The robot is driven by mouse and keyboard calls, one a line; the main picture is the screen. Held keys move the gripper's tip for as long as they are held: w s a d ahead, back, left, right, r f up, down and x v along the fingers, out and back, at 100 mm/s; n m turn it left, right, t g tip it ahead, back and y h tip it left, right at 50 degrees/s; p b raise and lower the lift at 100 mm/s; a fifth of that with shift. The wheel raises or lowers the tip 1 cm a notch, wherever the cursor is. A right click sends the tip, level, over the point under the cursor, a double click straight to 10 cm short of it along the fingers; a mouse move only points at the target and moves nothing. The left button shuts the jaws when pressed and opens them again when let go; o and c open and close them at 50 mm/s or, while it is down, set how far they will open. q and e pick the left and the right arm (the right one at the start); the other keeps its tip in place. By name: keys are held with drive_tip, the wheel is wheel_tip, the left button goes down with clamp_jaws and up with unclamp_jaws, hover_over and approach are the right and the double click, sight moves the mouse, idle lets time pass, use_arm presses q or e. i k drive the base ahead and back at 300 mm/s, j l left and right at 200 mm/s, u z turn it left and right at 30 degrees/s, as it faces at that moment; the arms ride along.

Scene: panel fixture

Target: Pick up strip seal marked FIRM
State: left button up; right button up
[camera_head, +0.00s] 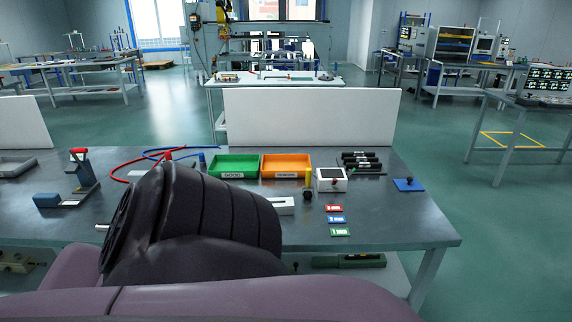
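I cannot make out a strip seal with a readable FIRM mark. Several black rods (361,162) lie side by side at the back right of the grey bench (400,222); no marking on them is legible. Three small tags, red (334,208), blue (337,219) and green (340,232), lie in a column at the right of the bench; their print is too small to read. Neither of my grippers shows. A large dark ribbed part of my own arm covers the bench's front left and middle and hides what lies behind it.
A green bin (233,173) labelled GOOD and an orange bin (286,174) stand near a white upright panel (312,117). A white box (331,180) and a blue plate (408,185) are to the right. A red-handled clamp (80,170) is at left. The front right is clear.

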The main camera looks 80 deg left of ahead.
sight(347, 159)
drive_tip(key=u, duration=2.6)
drive_tip(key=i+l+z, duration=0.4)
drive_tip(key=i+l, duration=0.25)
drive_tip(key=i, duration=0.05)
